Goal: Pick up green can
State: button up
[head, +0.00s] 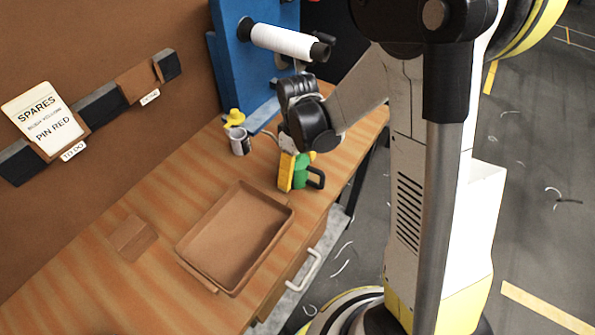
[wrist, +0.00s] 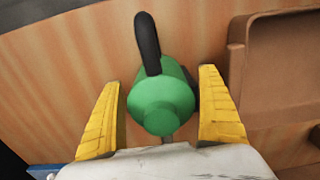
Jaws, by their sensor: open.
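The green can (head: 300,174) stands on the wooden bench near its right edge, and its dark handle points right in the head view. The wrist view shows the can (wrist: 160,100) from above, with the black handle toward the top. My gripper (wrist: 170,105) is open, with one yellow finger on each side of the can and a visible gap on both sides. In the head view my gripper (head: 293,172) is right at the can, and a yellow finger hides part of it.
An empty brown tray (head: 238,238) lies on the bench in front of the can. A grey cup (head: 240,142) with a yellow top stands behind left. A blue frame holds a white spool (head: 285,42) at the back.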

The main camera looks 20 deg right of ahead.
aim_at(298, 158)
jog(key=shift+f, duration=0.15)
jog(key=c, duration=1.5)
notch_tip(298, 158, up, 4)
jog(key=shift+r+p, duration=0.2)
jog(key=shift+p, duration=0.8)
jog(key=s+d+r+p, duration=0.1)
jog(key=s+d+r, duration=0.1)
jog(key=d, duration=0.1)
jog(key=s+d+r+p, duration=0.1)
jog(key=s+d+r, duration=0.1)
jog(key=s+d, duration=0.1)
jog(key=s+d+r, duration=0.2)
jog(key=d, duration=0.1)
jog(key=shift+s+r+p, duration=0.2)
jog(key=shift+r+p, duration=0.1)
jog(key=shift+p, duration=0.1)
